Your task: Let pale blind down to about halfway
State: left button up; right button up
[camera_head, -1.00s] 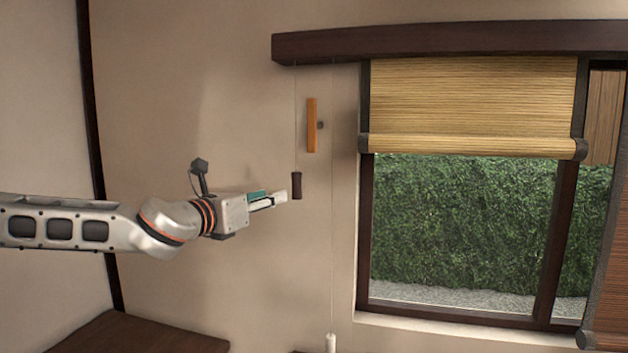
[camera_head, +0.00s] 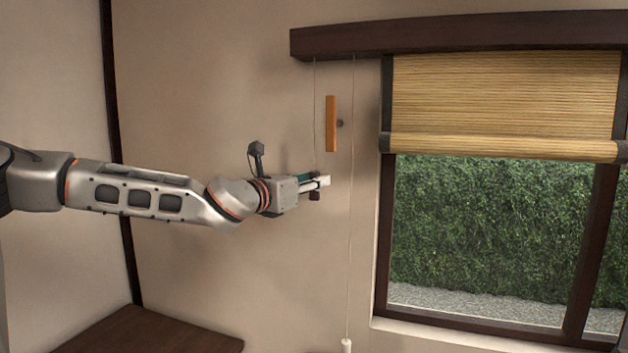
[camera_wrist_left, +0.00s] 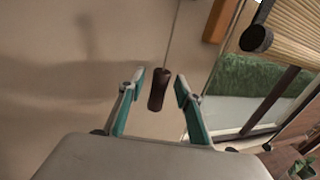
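The pale straw blind (camera_head: 500,100) hangs over the upper part of the window, its lower roll well above the sill. A dark brown cord pull (camera_head: 315,197) hangs on a thin cord left of the window. A white pull (camera_head: 346,346) hangs much lower on a longer cord. My left gripper (camera_head: 322,182) is at the dark pull and hides its middle in the head view. In the left wrist view the dark pull (camera_wrist_left: 158,90) shows between the spread teal fingers, with a gap on each side. My right gripper is not in view.
An orange-brown wooden cleat (camera_head: 331,124) is on the wall between the two cords, just above my left gripper. A dark wood headrail (camera_head: 450,36) runs above the window. A brown wooden surface (camera_head: 150,335) is at the lower left. A plant (camera_wrist_left: 300,168) shows in the left wrist view.

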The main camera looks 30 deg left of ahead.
pick_arm(q)
jog(key=shift+w, duration=0.65)
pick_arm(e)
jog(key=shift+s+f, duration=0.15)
pick_arm(q)
grip_shut()
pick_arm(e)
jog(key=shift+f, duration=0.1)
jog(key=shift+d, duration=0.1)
